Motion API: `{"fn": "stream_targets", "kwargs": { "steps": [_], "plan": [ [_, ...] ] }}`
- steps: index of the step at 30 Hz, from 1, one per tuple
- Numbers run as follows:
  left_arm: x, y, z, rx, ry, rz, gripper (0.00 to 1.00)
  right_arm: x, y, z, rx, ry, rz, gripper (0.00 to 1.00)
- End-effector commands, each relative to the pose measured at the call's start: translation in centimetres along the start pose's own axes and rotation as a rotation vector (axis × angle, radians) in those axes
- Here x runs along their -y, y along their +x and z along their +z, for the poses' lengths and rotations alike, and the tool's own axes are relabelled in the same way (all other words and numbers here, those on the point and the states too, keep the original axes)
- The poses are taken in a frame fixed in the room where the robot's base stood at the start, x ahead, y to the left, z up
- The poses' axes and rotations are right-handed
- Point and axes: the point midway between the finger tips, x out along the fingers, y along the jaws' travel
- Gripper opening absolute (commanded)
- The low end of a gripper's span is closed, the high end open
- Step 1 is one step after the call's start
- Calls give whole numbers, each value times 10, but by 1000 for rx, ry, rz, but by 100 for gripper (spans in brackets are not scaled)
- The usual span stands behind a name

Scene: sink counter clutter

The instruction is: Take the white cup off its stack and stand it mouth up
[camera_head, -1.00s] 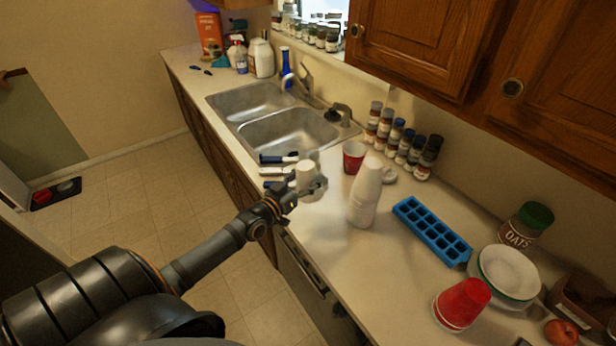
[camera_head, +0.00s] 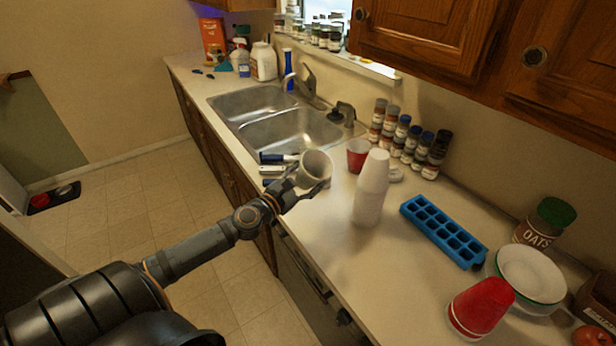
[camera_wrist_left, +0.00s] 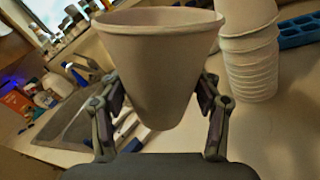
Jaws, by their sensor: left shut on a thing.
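A white cup (camera_head: 316,166) is in my left gripper (camera_head: 308,184), clear of the stack and to its left. In the head view the cup is tilted, with its round mouth partly turned toward the camera. In the left wrist view the cup (camera_wrist_left: 160,62) has its wide rim at the top, and the fingers of my left gripper (camera_wrist_left: 160,95) are closed on both its sides. The stack of white cups (camera_head: 370,192) stands mouth down on the counter; it also shows in the left wrist view (camera_wrist_left: 250,60). My right gripper is not in view.
A red cup (camera_head: 357,154) stands behind the stack. A blue ice tray (camera_head: 443,231) and a red cup stack (camera_head: 481,306) are to the right. Dark-handled items (camera_head: 276,158) lie by the sink (camera_head: 285,134). The counter (camera_head: 325,235) is bare in front of the stack.

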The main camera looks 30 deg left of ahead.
Motion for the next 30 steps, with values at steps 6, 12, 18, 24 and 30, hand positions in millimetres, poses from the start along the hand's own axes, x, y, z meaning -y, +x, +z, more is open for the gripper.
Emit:
{"fn": "stream_targets", "kwargs": {
  "steps": [6, 12, 18, 24, 30],
  "plan": [
    [4, 0, 1, 0, -419, -1, 54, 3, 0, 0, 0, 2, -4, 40],
    [16, 0, -20, 0, -494, -1, 54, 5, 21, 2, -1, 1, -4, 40],
    [28, 0, -44, 0, -491, -1, 54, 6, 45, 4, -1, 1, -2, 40],
    [41, 0, -69, -1, -490, 0, 54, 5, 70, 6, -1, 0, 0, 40],
    [54, 0, -93, 0, -490, 0, 54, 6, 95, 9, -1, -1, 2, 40]
  ]
}}
